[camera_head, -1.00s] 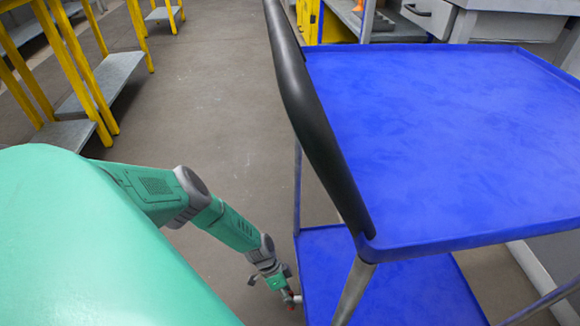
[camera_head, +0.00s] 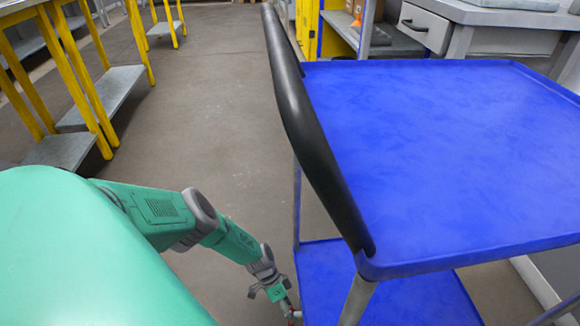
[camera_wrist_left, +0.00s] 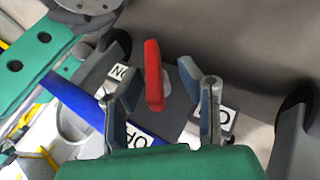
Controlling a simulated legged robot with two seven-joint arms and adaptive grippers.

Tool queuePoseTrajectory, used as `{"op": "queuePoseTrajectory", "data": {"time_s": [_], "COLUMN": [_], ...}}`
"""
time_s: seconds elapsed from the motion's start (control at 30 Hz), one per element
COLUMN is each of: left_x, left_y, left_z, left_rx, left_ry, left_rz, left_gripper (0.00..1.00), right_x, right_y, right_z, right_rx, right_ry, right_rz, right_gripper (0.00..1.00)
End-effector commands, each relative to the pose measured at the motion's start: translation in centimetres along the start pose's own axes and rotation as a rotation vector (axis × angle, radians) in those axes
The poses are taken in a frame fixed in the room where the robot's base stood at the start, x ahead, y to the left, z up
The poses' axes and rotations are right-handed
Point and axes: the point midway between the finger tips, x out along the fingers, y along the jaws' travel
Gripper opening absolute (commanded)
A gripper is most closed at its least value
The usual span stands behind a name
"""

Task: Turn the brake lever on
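The red brake lever (camera_wrist_left: 154,75) shows in the left wrist view, standing out from a grey plate with white labels. One label (camera_wrist_left: 122,73) appears to read ON and another (camera_wrist_left: 137,136) appears to read OFF. My left gripper (camera_wrist_left: 163,103) is open, with one finger on each side of the lever; I cannot tell whether either finger touches it. In the head view my left gripper (camera_head: 284,302) is low beside the blue cart's lower shelf (camera_head: 335,270), with a small bit of red at its tip. My right gripper is not in view.
The blue cart's top tray (camera_head: 440,150) is empty and fills the right side. Its black handle (camera_head: 312,130) rises along the near left edge. Yellow-legged benches (camera_head: 75,85) stand at the left. The floor (camera_head: 215,110) between them is clear.

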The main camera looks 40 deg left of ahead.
Motion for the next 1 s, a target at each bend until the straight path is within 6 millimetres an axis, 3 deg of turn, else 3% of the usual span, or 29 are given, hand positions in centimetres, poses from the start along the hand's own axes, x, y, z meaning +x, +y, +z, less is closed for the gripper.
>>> {"op": "queuePoseTrajectory", "data": {"time_s": [0.33,0.47,0.7,1.0], "left_x": [-1.1,-3.2,-8.5,-11.7], "left_y": [0.1,0.1,-0.1,-0.1], "left_z": [0.1,0.1,0.0,0.0], "left_rx": [0.002,0.0,0.001,0.0], "left_ry": [-0.003,-0.002,-0.001,-0.001], "left_rz": [0.004,0.004,0.002,0.003], "left_gripper": [0.33,0.33,0.33,0.33], "right_x": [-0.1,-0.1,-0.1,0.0], "right_y": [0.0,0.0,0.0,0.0], "right_z": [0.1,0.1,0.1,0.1], "right_rx": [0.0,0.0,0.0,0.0], "right_ry": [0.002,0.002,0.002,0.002], "right_rz": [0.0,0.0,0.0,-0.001], "right_gripper": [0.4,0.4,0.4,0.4]}}
